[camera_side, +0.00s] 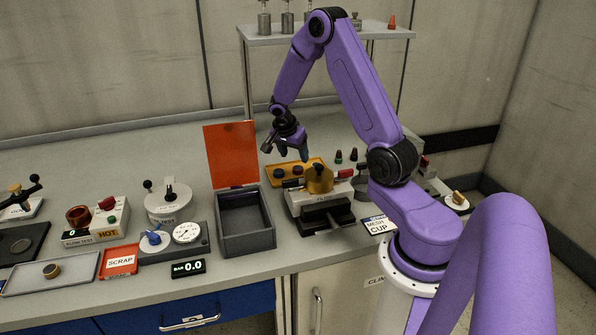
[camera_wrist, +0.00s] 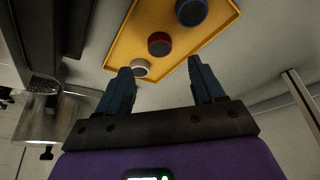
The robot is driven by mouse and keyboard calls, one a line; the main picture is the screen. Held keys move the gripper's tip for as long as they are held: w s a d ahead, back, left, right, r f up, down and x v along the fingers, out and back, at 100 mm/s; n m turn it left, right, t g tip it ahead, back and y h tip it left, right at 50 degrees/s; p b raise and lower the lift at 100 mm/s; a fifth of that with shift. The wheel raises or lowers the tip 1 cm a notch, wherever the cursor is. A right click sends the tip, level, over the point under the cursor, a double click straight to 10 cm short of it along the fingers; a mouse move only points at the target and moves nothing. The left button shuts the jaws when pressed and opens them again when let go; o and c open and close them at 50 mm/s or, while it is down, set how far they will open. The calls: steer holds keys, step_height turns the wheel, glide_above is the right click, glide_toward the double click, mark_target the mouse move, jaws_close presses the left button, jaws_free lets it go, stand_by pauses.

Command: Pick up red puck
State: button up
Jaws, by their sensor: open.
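The red puck (camera_wrist: 159,43) sits on a yellow tray (camera_wrist: 125,41), between a white puck (camera_wrist: 140,67) and a blue puck (camera_wrist: 191,12). In the side view, the red puck (camera_side: 297,170) appears as a small dark red disc on the yellow tray (camera_side: 313,162). My gripper (camera_side: 287,152) hangs above the tray, apart from the pucks. In the wrist view, my gripper (camera_wrist: 160,68) is open and empty. The red puck appears past the fingertips, roughly between them, and the white puck appears near the left fingertip.
A grey machine with a brass cylinder (camera_side: 319,180) stands in front of the tray. A grey box (camera_side: 246,222) with a raised orange lid (camera_side: 231,154) stands to the left. A shelf (camera_side: 290,36) rises behind. Some bare bench lies behind the tray.

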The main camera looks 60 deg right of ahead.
mark_target(298, 168)
steer(key=shift+x, duration=3.05)
steer(key=shift+a+f, duration=0.1)
steer(key=shift+a, duration=0.1)
steer(key=c, duration=1.1)
